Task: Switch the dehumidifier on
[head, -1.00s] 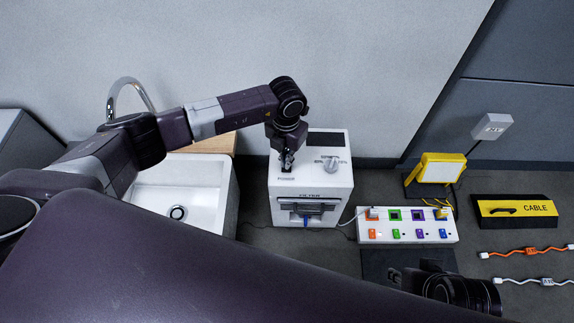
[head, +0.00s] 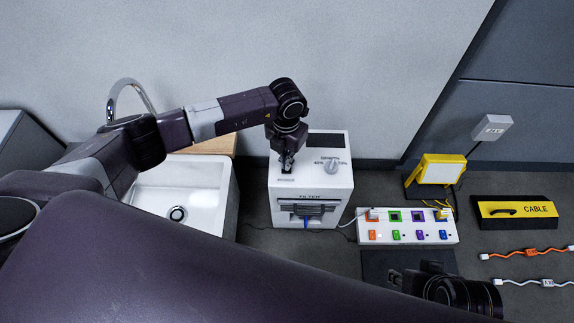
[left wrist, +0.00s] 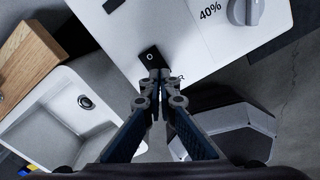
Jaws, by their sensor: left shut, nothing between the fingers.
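The dehumidifier (head: 340,184) is a white box on the floor by the wall, with a grey dial (head: 333,166), a dark panel on top and a FILTER slot in front. Its black power switch (left wrist: 150,57) shows in the left wrist view, on the white top near the edge. My left gripper (head: 287,164) is over the POWER label's corner, pointing down. In the left wrist view its shut, empty fingertips (left wrist: 158,75) are at the near end of the switch and partly cover it; touching or just above, I cannot tell. My right gripper (head: 398,279) is low at right, its fingers unclear.
A white sink (head: 180,190) stands left of the dehumidifier. To the right are a power strip (head: 395,240) with coloured switches, a yellow lamp (head: 441,168), a CABLE box (head: 515,212) and loose cables. A cord runs from the dehumidifier towards the strip.

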